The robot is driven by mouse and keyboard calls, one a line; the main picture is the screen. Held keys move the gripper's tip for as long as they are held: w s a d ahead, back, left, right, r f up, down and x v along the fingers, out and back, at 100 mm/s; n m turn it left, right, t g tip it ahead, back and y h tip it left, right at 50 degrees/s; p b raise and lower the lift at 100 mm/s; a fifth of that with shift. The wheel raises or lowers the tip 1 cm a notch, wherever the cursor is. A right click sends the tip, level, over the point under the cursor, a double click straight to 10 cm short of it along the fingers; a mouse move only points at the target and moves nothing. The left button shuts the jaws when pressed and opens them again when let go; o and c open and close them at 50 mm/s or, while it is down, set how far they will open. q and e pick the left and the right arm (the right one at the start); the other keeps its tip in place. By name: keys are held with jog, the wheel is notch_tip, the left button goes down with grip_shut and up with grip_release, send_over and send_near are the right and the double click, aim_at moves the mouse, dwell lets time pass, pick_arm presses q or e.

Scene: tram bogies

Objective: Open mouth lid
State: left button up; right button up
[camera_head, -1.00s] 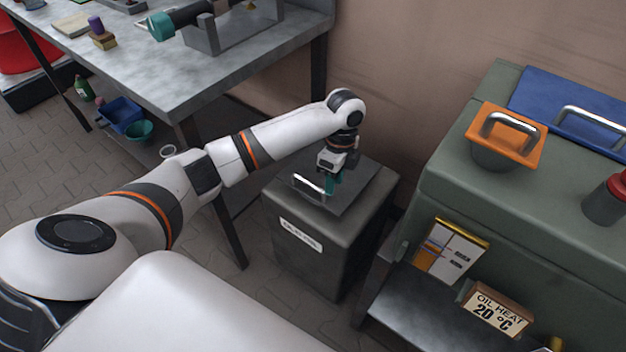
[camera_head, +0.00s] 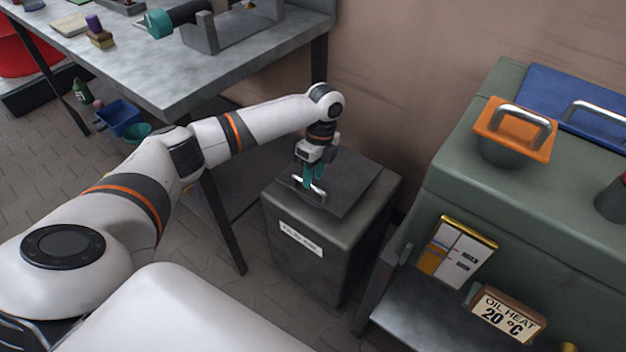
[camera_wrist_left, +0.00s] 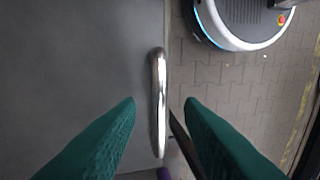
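A dark grey lid (camera_head: 350,185) lies flat and closed on top of a grey bin (camera_head: 330,232) with a white label. The lid has a shiny metal bar handle (camera_head: 298,181) near its left edge, which also shows in the left wrist view (camera_wrist_left: 158,100). My left gripper (camera_head: 315,183) points down at the handle with its teal fingers apart. In the left wrist view the handle lies between the two open fingers (camera_wrist_left: 160,108), with gaps on both sides. How high the fingertips are above the lid is hard to tell. My right gripper is not in view.
A green cabinet (camera_head: 465,175) with an orange handled lid (camera_head: 515,128) and a blue lid (camera_head: 560,100) stands right of the bin. A grey worktable (camera_head: 190,80) stands at left, its leg close to the bin. A wall (camera_head: 410,60) is behind.

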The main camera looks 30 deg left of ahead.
pick_arm(q)
jog(key=shift+s+f, duration=0.15)
jog(key=shift+f, duration=0.6)
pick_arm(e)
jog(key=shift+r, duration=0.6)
pick_arm(q)
grip_shut()
jog(key=shift+r, duration=0.1)
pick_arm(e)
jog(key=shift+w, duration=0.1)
